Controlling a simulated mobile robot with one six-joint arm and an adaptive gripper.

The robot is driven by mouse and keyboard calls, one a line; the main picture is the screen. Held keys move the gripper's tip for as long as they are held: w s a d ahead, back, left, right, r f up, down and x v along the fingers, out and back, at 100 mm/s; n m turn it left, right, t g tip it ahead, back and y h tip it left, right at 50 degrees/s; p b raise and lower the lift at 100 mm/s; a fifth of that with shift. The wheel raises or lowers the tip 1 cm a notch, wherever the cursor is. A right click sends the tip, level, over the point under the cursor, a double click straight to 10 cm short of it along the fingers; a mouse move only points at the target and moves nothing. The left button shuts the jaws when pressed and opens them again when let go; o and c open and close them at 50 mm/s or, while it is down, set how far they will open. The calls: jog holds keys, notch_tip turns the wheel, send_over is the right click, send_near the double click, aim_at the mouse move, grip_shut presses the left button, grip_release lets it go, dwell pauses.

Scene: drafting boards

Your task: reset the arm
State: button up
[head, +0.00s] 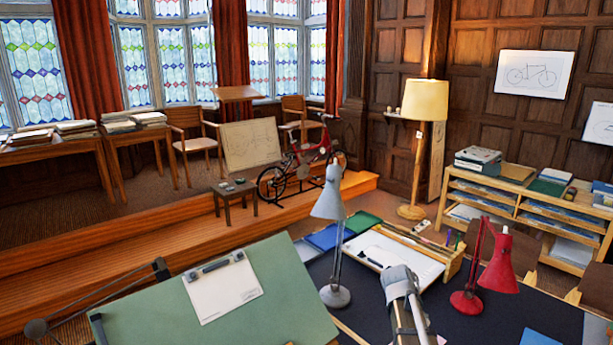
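A pale grey jointed piece that looks like part of my own arm rises from the bottom edge, right of centre, in front of the dark desk top (370,297). I cannot make out any gripper fingers on it. My gripper does not show in the head view, so I cannot see whether it holds anything.
A grey lamp (335,292) and a red lamp (499,270) stand on the desk on either side of the arm piece. A wooden tray (453,268) with paper lies behind. A green drafting board (285,300) tilts at left. A shelf unit (510,212) stands at right.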

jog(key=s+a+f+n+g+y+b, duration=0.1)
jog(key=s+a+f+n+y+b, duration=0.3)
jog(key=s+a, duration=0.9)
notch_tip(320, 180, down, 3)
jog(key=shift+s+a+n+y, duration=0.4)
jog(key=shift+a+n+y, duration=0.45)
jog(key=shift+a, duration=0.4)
